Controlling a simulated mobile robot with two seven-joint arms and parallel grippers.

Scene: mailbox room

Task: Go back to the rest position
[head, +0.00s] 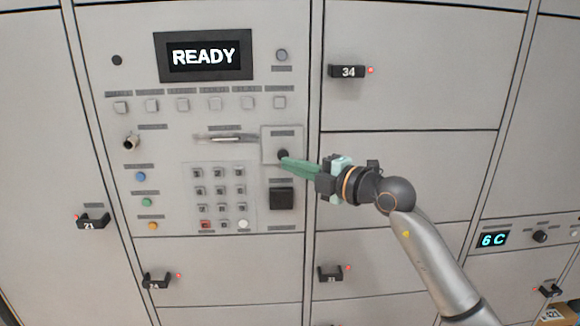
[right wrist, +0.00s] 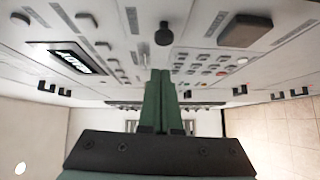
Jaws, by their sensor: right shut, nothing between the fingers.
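My right gripper (head: 286,164) is shut with nothing between its green fingers. In the head view its tips are in front of a small dark round knob (head: 282,154) on the grey control panel (head: 170,110). In the right wrist view the shut fingers (right wrist: 160,78) point toward the panel, and a dark knob (right wrist: 164,34) shows beyond the tips. I cannot tell for certain whether the tips touch the panel. My right arm comes in from the lower right. My left gripper does not show in the head view.
The panel has a screen (head: 204,56) reading READY, a keypad (head: 218,197), a slot (head: 225,138) and several buttons. A box (head: 556,315) sits at the lower right corner.

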